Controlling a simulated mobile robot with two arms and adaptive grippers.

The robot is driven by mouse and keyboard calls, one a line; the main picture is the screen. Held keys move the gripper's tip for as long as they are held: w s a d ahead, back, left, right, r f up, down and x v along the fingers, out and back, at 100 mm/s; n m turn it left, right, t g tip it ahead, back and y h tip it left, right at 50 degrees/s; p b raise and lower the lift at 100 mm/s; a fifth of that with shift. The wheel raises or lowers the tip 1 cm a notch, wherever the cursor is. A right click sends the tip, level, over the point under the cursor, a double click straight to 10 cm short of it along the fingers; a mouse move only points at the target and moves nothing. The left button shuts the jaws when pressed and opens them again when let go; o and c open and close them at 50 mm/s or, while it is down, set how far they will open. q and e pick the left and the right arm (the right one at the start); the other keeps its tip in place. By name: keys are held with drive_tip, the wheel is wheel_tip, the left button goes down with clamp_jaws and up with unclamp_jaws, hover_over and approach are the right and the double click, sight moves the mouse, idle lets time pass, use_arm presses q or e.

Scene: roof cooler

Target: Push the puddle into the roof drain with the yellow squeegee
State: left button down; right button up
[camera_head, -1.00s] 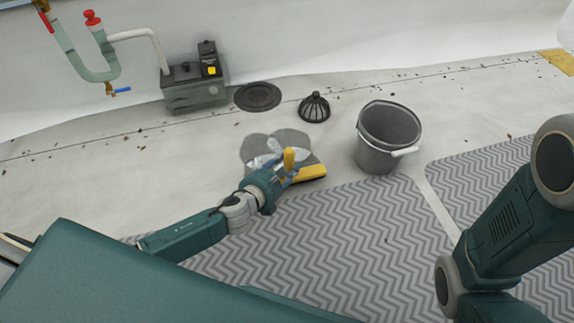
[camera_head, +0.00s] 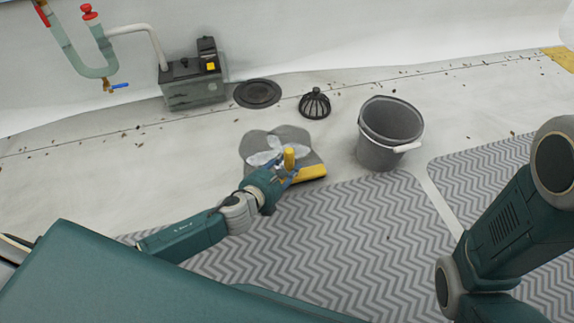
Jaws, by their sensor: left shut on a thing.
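The yellow squeegee (camera_head: 312,172) has its handle upright in my left gripper (camera_head: 284,172), which is shut on it. Its yellow head rests at the near right edge of the puddle, close to the patterned mat. The puddle (camera_head: 262,142) is a grey, lobed wet patch with pale reflections; my gripper hides part of its near side. The roof drain (camera_head: 258,93) is a dark round opening in the floor beyond the puddle, near the wall. My right arm comes in at the right, but its gripper is out of view.
A black domed strainer (camera_head: 314,103) sits right of the drain. A grey bucket (camera_head: 389,133) stands right of the puddle. A grey pump box (camera_head: 192,80) with a hose is left of the drain. Zigzag mats (camera_head: 340,250) cover the near floor. Small debris lies along the wall.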

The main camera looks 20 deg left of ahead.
use_arm(q)
drive_tip(key=shift+f+b, duration=0.4)
drive_tip(key=shift+f, duration=0.15)
idle(0.4)
drive_tip(key=shift+w+a+r+p, duration=0.1)
drive_tip(key=shift+w+a+p, duration=0.15)
drive_tip(key=shift+w+a, duration=0.3)
drive_tip(key=shift+w+a+r+p, duration=0.1)
drive_tip(key=shift+w+a+p, duration=0.15)
drive_tip(key=shift+w, duration=0.5)
drive_tip(key=shift+w+a+f, duration=0.1)
drive_tip(key=shift+w+a, duration=0.05)
drive_tip(key=shift+w, duration=0.05)
drive_tip(key=shift+w+a+f, duration=0.1)
drive_tip(key=shift+w+a, duration=0.45)
drive_tip(key=shift+w, duration=0.15)
drive_tip(key=shift+w+a+f, duration=0.1)
drive_tip(key=shift+w+a, duration=0.4)
drive_tip(key=shift+w, duration=0.2)
drive_tip(key=shift+w+a+r, duration=0.1)
drive_tip(key=shift+w+a, duration=0.4)
drive_tip(key=shift+w, duration=0.25)
drive_tip(key=shift+w+a+r, duration=0.1)
drive_tip(key=shift+w+a, duration=0.4)
drive_tip(key=shift+w, duration=0.2)
